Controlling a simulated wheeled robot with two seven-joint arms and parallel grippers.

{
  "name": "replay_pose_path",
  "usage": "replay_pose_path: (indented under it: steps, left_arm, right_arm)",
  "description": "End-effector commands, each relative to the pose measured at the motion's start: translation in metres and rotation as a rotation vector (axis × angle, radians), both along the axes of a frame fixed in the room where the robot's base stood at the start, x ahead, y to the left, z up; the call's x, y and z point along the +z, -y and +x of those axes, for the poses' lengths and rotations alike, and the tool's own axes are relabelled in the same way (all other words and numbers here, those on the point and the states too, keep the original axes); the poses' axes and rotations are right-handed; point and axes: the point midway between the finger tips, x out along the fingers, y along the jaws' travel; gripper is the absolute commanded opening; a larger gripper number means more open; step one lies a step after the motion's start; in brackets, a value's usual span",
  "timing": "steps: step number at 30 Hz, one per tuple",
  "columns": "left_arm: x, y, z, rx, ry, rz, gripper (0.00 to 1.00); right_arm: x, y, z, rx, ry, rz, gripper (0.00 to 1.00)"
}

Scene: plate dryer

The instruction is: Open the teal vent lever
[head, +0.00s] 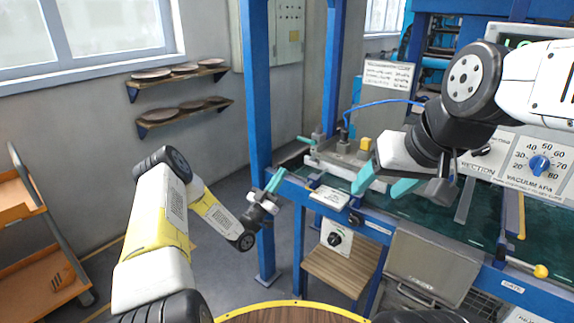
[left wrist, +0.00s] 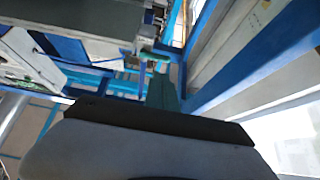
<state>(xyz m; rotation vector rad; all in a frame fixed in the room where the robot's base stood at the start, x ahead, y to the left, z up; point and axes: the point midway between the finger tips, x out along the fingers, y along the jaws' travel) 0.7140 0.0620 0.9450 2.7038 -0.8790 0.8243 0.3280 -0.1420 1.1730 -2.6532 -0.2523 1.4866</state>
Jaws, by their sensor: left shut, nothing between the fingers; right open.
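The teal vent lever (head: 306,140) is a small bar sticking out to the left from a grey valve block (head: 320,138) at the back left corner of the machine. A teal bar that looks like it shows in the left wrist view (left wrist: 150,56), just beyond the fingers. My left gripper (head: 275,181) is shut and empty, beside the blue frame post and below and left of the lever, apart from it in the head view. Its teal fingers also show in the left wrist view (left wrist: 161,92). My right gripper (head: 385,184) is open and empty above the machine's front edge.
A blue post (head: 258,100) stands behind my left gripper. The machine's blue front rail (head: 375,228) runs right, with a white box (head: 328,198) on it. A yellow-knobbed lever (head: 540,271) and a vacuum dial (head: 540,164) are at right. Wall shelves (head: 185,112) hold several plates.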

Motion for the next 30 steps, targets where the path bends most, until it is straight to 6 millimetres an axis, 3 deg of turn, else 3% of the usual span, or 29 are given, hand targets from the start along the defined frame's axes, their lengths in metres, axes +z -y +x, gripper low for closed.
replay_pose_path:
  steps: [15,30]
  left_arm:
    - [0.057,0.05,0.069,0.001,0.0,0.001,0.0]
    - [0.067,0.059,0.081,0.001,-0.002,0.002,0.0]
  right_arm:
    - [0.0,0.0,0.0,0.0,0.0,0.0,0.6]
    - [0.0,0.0,0.0,0.0,0.0,0.0,0.6]
